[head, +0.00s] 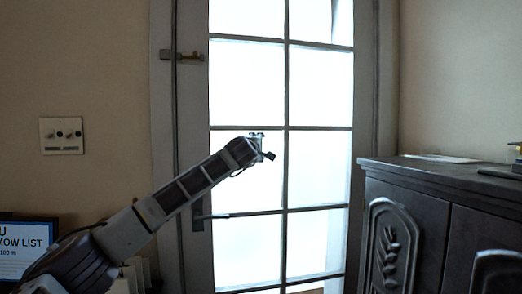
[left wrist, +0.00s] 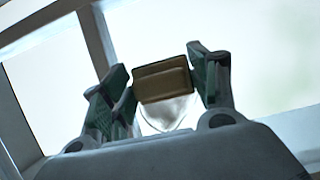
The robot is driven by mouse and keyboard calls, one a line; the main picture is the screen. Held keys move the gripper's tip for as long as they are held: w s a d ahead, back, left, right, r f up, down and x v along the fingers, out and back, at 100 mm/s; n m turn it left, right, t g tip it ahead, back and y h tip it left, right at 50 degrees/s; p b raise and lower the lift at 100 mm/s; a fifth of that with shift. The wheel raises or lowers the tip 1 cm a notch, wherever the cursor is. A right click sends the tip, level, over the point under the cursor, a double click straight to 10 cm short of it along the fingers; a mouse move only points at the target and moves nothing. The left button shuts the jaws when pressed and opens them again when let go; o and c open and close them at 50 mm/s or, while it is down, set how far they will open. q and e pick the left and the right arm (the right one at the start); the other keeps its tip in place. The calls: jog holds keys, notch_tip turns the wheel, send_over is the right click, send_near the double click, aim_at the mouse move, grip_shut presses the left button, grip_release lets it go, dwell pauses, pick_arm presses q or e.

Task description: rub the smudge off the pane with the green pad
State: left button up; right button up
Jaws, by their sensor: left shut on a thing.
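My left gripper (head: 262,148) is in front of the glazed door, over the upper part of a bright pane (head: 265,190) left of the middle bar. In the left wrist view its fingers are shut on a small block-like pad (left wrist: 162,80), which looks brownish-olive in this light. Just below the pad, between the fingers, a greyish patch (left wrist: 170,114) shows against the bright glass; it may be the smudge. I cannot tell whether the pad touches the glass. My right gripper is in neither view.
A dark carved cabinet (head: 430,190) stands at the right, close to the door. The door has a handle (head: 198,215) at its left edge and a latch (head: 188,57) higher up. A framed sign (head: 25,248) is at the lower left, below a wall switch plate (head: 61,135).

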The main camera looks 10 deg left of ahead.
pick_arm(q)
jog(key=shift+a, duration=0.2)
jog(key=shift+s+a+b, duration=0.35)
jog(key=shift+a+b, duration=0.15)
jog(key=shift+a, duration=0.35)
jog(key=shift+s+a+b, duration=0.3)
jog(key=shift+a+b, duration=0.15)
jog(key=shift+a, duration=0.35)
jog(key=shift+a, duration=0.15)
jog(key=shift+s+a+b, duration=0.25)
jog(key=shift+a+b, duration=0.05)
jog(key=shift+a, duration=0.55)
jog(key=shift+s+a+b, duration=0.2)
jog(key=shift+a+b, duration=0.05)
jog(key=shift+a, duration=0.55)
jog(key=shift+r, duration=0.1)
jog(key=shift+s+a+r+p, duration=0.15)
jog(key=shift+r+p, duration=0.35)
jog(key=shift+r, duration=0.35)
